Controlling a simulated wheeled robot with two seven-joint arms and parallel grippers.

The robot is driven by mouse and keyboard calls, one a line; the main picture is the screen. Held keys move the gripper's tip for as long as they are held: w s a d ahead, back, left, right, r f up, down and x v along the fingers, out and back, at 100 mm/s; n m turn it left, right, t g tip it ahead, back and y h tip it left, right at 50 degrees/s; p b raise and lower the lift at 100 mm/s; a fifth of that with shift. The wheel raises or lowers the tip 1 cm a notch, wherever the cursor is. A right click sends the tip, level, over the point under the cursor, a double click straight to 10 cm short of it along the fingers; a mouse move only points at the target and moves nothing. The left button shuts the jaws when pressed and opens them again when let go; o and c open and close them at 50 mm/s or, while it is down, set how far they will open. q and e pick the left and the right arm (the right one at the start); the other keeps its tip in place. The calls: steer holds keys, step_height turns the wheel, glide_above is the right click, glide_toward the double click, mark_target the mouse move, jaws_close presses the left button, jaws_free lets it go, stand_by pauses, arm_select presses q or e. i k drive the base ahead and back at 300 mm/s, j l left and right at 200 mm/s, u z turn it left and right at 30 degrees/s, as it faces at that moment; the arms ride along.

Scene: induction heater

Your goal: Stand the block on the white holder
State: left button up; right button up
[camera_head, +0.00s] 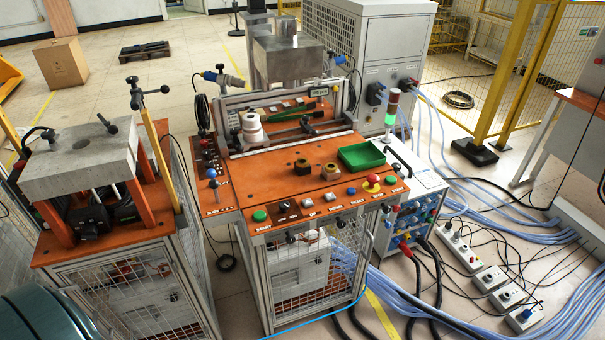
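The white holder (252,131) is a rounded white piece standing at the left of the orange worktop, in front of the clear panel. Two small dark and brass-coloured blocks stand on the worktop to its right and nearer: one block (302,166) left of the other block (330,172). They are apart from each other and from the holder. I cannot tell which of them is the task's block. Nothing clearly recognisable as a block shows on the holder. Neither of my grippers is in view.
A green tray (362,156) sits on the worktop (275,185) right of the blocks. Buttons line the front edge, with a red emergency stop (373,181). A metal rail (305,132) runs behind the blocks. A signal lamp (391,105) rises at the right.

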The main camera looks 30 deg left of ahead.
mark_target(251, 116)
steer(key=u, duration=0.45)
steer(key=i+l+u, duration=0.15)
steer(key=u, duration=0.2)
steer(key=i+l+u, duration=0.1)
steer(key=u, duration=0.25)
steer(key=i+l+u, duration=0.1)
steer(key=l+u, duration=0.2)
steer(key=i+l+u, duration=0.1)
steer(key=l, duration=0.35)
steer(key=i+l+u, duration=0.1)
steer(key=l, duration=0.35)
steer(key=i+l, duration=0.15)
steer(key=l, duration=0.35)
steer(key=j+u, duration=0.05)
